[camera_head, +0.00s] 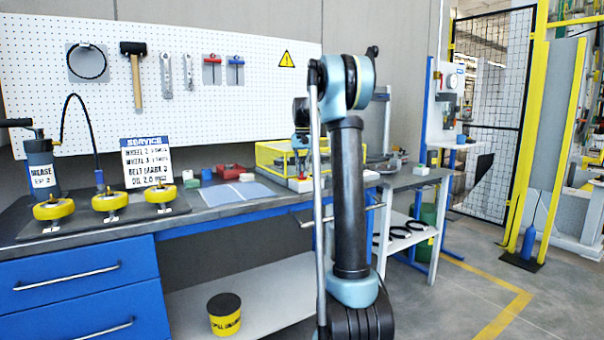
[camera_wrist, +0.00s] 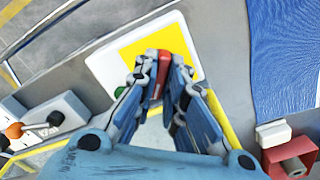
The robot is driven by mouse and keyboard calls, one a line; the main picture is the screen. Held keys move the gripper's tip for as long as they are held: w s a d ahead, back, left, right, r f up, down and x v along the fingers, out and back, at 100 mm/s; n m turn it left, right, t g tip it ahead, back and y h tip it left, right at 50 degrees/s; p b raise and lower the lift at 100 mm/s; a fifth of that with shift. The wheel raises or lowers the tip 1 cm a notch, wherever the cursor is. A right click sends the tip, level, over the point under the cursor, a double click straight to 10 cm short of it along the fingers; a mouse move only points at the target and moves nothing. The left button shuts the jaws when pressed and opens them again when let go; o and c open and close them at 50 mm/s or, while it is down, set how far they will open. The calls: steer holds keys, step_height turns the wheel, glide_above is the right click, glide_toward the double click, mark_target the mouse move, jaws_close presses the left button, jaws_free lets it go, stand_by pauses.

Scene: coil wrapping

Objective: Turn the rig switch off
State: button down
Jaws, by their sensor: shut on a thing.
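The rig switch (camera_wrist: 103,66) looks like a white box with a yellow plate on its top face in the wrist view. A red lever (camera_wrist: 154,58) stands up from the yellow plate. My gripper (camera_wrist: 157,75) is over the box, its two fingers closed together with the red lever between their tips. The fingers hide part of the plate and the lower part of the lever. In the head view a small white box with red on top (camera_head: 300,184) sits on the bench under my arm, partly hidden by it; the fingertips are not clear there.
A yellow frame guard (camera_head: 268,156) stands on the bench. A grey box with an orange-knobbed lever (camera_wrist: 14,131) lies left in the wrist view.

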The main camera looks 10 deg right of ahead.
mark_target(302, 171)
steer(key=n, duration=0.3)
steer(key=shift+n, duration=2.3)
steer(key=c, duration=1.7)
jaws_free()
steer(key=shift+o, duration=0.2)
step_height(302, 171, up, 12)
steer(key=shift+f, duration=0.1)
